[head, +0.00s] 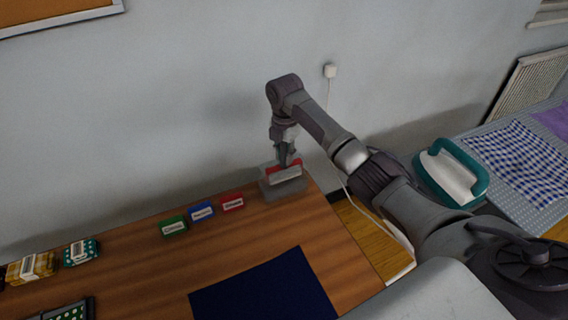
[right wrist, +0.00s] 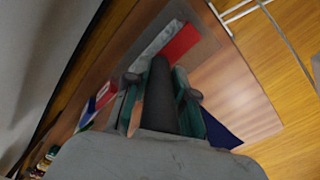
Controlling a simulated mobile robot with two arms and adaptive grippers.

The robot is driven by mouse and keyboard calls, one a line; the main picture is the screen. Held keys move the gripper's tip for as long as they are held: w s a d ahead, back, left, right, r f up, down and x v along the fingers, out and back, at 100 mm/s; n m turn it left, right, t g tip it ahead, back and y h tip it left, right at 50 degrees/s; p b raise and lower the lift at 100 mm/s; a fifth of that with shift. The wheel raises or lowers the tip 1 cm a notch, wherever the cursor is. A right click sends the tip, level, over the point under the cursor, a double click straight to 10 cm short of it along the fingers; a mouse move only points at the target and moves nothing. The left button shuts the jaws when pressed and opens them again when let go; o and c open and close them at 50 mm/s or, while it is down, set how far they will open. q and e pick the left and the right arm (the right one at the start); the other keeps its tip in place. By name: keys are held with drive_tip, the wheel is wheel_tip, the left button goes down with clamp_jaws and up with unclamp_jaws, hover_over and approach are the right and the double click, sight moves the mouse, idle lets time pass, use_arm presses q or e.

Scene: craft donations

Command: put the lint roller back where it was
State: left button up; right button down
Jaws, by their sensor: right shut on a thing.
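My right gripper (head: 287,160) points down at the back right of the wooden table, just above a grey block-like base (head: 284,190) with a red part and a pale grey part on it. In the right wrist view my right gripper (right wrist: 161,88) is shut on a dark, rod-like piece (right wrist: 159,100), which looks like the handle of the lint roller. Its far end reaches toward the grey base (right wrist: 205,45). I cannot tell whether it touches the base. The rest of the roller is hard to make out. My left gripper is not in view.
Green (head: 174,227), blue (head: 201,213) and red (head: 232,202) labelled blocks stand left of the base. A dark blue mat (head: 265,290) lies in front. Patterned bundles (head: 32,268) are at far left. An iron (head: 450,175) stands on the ironing board (head: 520,190) at right.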

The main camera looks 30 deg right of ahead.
sight(284, 165)
wheel_tip(284, 165, down, 4)
drive_tip(key=shift+w+f+p, duration=0.1)
drive_tip(key=shift+w+p, duration=0.05)
drive_tip(key=shift+p, duration=0.15)
drive_tip(key=shift+f, duration=0.4)
drive_tip(key=c, duration=1)
unclamp_jaws()
drive_tip(key=shift+o, duration=0.2)
drive_tip(key=shift+r, duration=0.15)
wheel_tip(284, 165, up, 13)
drive_tip(key=shift+f+b, duration=0.2)
drive_tip(key=shift+b, duration=0.6)
